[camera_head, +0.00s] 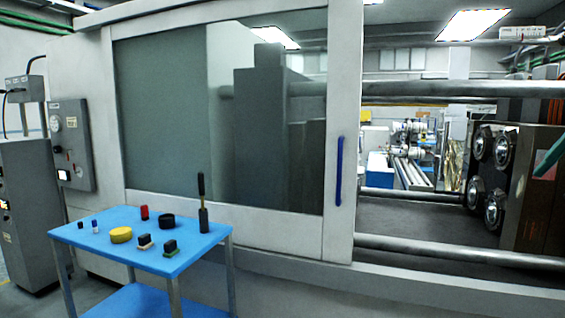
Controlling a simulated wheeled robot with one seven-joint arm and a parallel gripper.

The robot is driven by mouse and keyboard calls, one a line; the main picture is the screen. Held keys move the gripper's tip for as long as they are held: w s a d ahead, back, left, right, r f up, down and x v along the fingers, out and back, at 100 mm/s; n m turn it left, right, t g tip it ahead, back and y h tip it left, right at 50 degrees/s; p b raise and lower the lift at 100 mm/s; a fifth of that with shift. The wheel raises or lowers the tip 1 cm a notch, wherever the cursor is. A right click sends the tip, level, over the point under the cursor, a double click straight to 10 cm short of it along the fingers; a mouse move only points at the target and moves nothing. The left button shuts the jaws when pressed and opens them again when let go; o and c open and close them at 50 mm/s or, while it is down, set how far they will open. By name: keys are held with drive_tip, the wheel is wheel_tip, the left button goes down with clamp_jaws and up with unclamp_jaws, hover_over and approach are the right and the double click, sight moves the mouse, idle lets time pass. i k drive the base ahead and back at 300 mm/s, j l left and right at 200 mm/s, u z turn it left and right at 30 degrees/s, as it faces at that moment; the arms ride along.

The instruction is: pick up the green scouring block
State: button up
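A small block with a dark upper part and a green base (170,253) sits on the blue table (205,251) near its front edge; it looks like the green scouring block. A similar dark block on a pale base (145,246) stands just to its left, with a small gap between them. My gripper is not in this view.
The table also holds a yellow round piece (121,235), a red item (144,212), a black ring (166,220), a tall dark tool in a holder (203,214) and small items at left. A large machine (270,240) stands close behind.

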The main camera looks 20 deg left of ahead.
sight(171, 250)
drive_tip(key=u, duration=1.9)
